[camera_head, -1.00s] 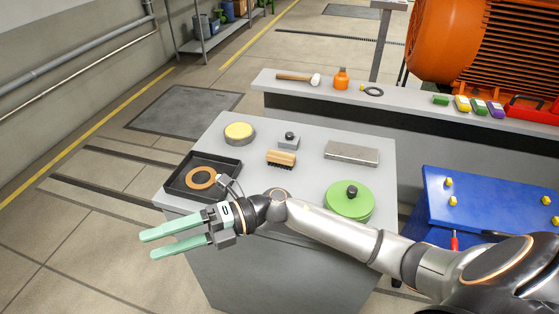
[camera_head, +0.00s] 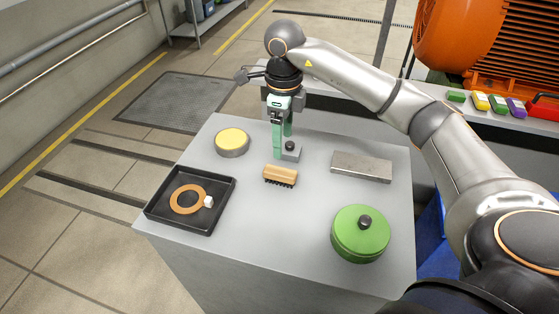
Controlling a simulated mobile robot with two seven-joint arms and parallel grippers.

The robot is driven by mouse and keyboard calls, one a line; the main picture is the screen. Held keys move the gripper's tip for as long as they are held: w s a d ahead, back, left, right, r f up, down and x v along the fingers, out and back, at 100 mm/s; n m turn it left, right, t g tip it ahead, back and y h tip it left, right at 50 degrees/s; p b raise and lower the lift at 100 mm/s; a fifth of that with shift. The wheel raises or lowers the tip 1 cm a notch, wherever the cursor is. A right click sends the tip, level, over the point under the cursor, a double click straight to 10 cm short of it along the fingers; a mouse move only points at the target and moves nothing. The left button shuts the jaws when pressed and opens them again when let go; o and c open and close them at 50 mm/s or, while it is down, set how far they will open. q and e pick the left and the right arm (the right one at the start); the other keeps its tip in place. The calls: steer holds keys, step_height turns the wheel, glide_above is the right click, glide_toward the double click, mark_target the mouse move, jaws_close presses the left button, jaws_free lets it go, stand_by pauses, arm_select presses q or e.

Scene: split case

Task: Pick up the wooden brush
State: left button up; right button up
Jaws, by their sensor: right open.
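The wooden brush (camera_head: 281,174) lies on the grey table top (camera_head: 290,225) near its middle, with its tan wooden back up and dark bristles along the near lower side. My right gripper (camera_head: 282,150) points down just behind the brush, with its green fingers beside a small grey block with a black knob (camera_head: 290,149). The fingers are open and hold nothing; one finger partly hides the other and part of the block. The gripper appears apart from the brush. My left gripper is not in view.
A black tray (camera_head: 222,210) with a copper ring and small white piece sits at left. A yellow-topped round tin (camera_head: 232,142) is behind it. A grey metal bar (camera_head: 361,167) and green lidded disc (camera_head: 359,233) are at right. The table's front middle is clear.

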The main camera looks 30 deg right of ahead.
glide_above(280, 171)
steer(key=f, duration=0.6)
steer(key=shift+s+d+p, duration=0.25)
steer(key=shift+s+p, duration=0.05)
steer(key=f, duration=0.3)
steer(key=f+p, duration=0.1)
steer(key=f, duration=0.1)
steer(key=shift+w+a+f, duration=0.25)
steer(key=shift+f, duration=0.35)
steer(key=shift+f+b, duration=0.25)
steer(key=shift+b, duration=0.05)
jaws_close()
